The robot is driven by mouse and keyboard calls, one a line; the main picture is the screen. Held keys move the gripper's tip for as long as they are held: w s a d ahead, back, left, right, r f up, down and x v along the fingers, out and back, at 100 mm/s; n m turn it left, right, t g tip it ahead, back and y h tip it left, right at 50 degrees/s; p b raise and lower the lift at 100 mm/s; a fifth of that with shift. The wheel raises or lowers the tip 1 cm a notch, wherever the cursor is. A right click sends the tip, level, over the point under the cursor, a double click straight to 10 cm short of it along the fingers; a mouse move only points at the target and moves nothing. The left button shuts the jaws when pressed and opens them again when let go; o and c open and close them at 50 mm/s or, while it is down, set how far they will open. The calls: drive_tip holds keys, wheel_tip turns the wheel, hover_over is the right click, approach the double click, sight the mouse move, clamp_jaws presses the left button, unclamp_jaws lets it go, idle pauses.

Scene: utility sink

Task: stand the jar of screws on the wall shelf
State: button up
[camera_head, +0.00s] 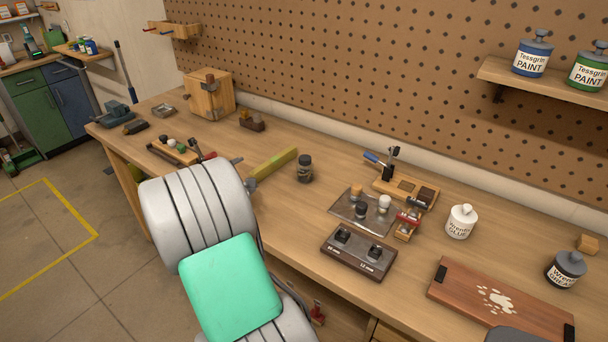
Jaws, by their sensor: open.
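The jar of screws appears to be the small dark-lidded jar (305,169) standing upright on the workbench, left of the middle tools. Its contents are too small to make out. The wall shelf (548,84) is at the upper right on the pegboard and holds a blue-labelled paint can (533,54) and a green-labelled one (588,68). My gripper (244,173) is mostly hidden behind my arm; what look like its two grey fingertips show apart, left of the jar and not touching it. It is open and holds nothing visible.
A yellow-green bar (274,162) lies between my gripper and the jar. Right of the jar are a metal tray (345,211), a socket block (358,253), a glue bottle (461,222) and a cutting board (492,302). A wooden box (208,94) stands at the back left.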

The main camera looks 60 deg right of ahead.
sight(308, 158)
drive_tip(key=s+d+f+n, duration=0.1)
drive_tip(key=s+d, duration=0.1)
drive_tip(key=s+d+n+g+h, duration=0.1)
drive_tip(key=d, duration=0.2)
drive_tip(key=s+d+f+n+h, duration=0.1)
drive_tip(key=s+d, duration=0.1)
drive_tip(key=d, duration=0.1)
drive_tip(key=shift+s+f+n+g, duration=0.3)
drive_tip(key=shift+f, duration=0.05)
drive_tip(key=s+d+n+h, duration=0.1)
drive_tip(key=s, duration=0.1)
drive_tip(key=s+d+n+h, duration=0.1)
drive_tip(key=d+n, duration=0.1)
drive_tip(key=s+d+n+h, duration=0.1)
drive_tip(key=s+d+n, duration=0.1)
drive_tip(key=shift+s+d+f+g+b, duration=0.15)
drive_tip(key=shift+s+f+g+b, duration=0.15)
drive_tip(key=shift+s+f+g, duration=0.1)
drive_tip(key=d, duration=0.2)
drive_tip(key=d+p, duration=0.1)
drive_tip(key=d, duration=0.4)
drive_tip(key=shift+w+d, duration=0.35)
drive_tip(key=shift+c, duration=0.3)
